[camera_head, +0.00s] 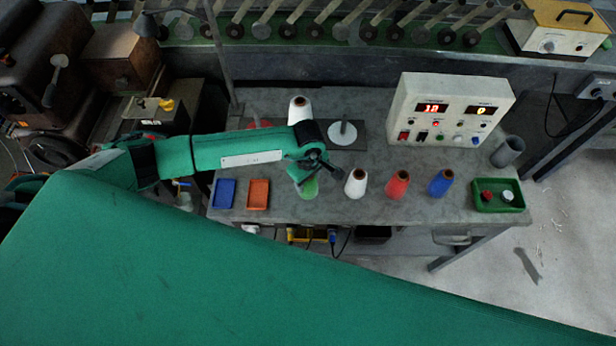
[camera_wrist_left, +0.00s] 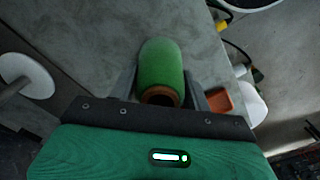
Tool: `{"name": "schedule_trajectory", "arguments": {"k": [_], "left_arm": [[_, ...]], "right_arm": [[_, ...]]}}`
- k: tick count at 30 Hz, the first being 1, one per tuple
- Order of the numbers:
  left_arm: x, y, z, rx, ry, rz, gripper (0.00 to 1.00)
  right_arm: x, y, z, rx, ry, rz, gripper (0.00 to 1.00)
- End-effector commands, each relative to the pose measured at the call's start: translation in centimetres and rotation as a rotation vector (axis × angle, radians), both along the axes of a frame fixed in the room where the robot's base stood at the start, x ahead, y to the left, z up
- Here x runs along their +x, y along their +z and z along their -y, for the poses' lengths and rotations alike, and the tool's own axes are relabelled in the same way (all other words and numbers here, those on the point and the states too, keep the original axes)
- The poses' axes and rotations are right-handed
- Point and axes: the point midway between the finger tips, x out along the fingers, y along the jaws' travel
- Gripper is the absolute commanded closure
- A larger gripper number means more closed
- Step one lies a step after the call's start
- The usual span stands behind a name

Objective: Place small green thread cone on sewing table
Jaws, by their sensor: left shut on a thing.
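The small green thread cone (camera_head: 309,189) is at the left end of a row of cones along the front of the grey sewing table (camera_head: 335,208). My left gripper (camera_head: 316,172) is over it, and the gripper partly covers it. In the left wrist view the green cone (camera_wrist_left: 161,65) sits between the two fingers (camera_wrist_left: 161,92), its brown core end toward the camera. The gripper is shut on it. Grey tabletop shows behind the cone; I cannot tell whether the cone touches it. My right gripper is not in view.
White (camera_head: 356,183), red (camera_head: 398,184) and blue (camera_head: 441,182) cones stand to the right. Blue (camera_head: 223,193) and orange (camera_head: 258,194) trays lie left. A control box (camera_head: 450,108), white spool holder (camera_head: 343,133), another white cone (camera_head: 299,109) and green tray (camera_head: 500,208) are also on the table.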

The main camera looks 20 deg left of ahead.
Motion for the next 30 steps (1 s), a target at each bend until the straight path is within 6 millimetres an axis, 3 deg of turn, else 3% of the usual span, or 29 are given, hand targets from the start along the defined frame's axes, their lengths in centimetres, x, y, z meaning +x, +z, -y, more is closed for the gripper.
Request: {"name": "schedule_trajectory", "arguments": {"k": [7,8,11,22,24,30], "left_arm": [[0.0,-0.4,0.0,0.000,0.000,0.001,0.80],[0.0,-0.3,0.0,0.000,0.000,0.000,0.48],[0.0,-0.2,0.0,0.000,0.000,0.000,0.30],[0.0,0.2,0.0,0.000,0.001,0.000,0.30],[0.1,0.5,0.0,-0.001,0.000,0.003,0.30],[0.2,4.1,0.0,-0.002,-0.002,0.006,0.30]], "right_arm": [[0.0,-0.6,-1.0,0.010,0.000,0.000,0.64],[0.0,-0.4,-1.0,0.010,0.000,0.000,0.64],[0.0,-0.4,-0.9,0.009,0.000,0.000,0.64],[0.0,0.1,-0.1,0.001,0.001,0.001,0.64],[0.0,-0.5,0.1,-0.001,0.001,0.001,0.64],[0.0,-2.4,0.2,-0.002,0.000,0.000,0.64]]}}
